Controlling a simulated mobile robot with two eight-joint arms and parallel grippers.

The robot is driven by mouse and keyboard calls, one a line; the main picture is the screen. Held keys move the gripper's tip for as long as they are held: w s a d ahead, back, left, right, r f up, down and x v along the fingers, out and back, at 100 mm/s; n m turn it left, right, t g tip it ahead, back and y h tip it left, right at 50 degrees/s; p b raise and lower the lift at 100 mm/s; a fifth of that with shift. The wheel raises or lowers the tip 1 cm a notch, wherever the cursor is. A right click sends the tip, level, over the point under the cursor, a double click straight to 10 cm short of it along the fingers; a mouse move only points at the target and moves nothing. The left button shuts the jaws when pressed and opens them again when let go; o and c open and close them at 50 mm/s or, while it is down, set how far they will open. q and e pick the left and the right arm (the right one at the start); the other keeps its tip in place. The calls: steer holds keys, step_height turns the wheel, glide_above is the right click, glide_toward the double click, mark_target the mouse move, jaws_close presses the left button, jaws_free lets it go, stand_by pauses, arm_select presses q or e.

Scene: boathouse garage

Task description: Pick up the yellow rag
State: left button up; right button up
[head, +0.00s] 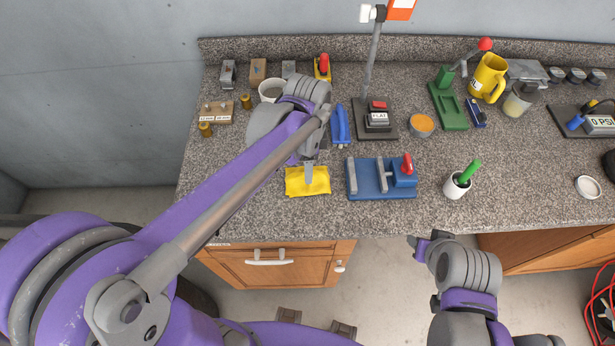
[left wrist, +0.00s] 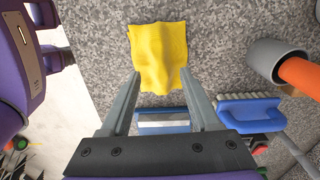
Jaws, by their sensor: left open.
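The yellow rag (head: 296,183) lies crumpled on the speckled counter near its front edge. In the left wrist view the rag (left wrist: 158,45) lies at the top, with its lower part between the fingertips. My left gripper (head: 309,175) is over the rag in the head view and covers part of it. In the left wrist view my left gripper (left wrist: 160,76) is open, with a finger to each side of the rag's lower end. I cannot tell how high the fingertips are above the counter. My right gripper (head: 421,244) is in front of the counter, away from the rag.
A blue fixture with a red knob (head: 367,183) stands close right of the rag. A blue brush (head: 340,125) and a stand with a grey post (head: 375,118) are behind. A white cup with a green handle (head: 456,187) is farther right. The counter left of the rag is clear.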

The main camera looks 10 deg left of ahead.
arm_select(q)
step_height(320, 180, down, 3)
steer(key=shift+f, duration=0.2)
jaws_close()
stand_by(0.3)
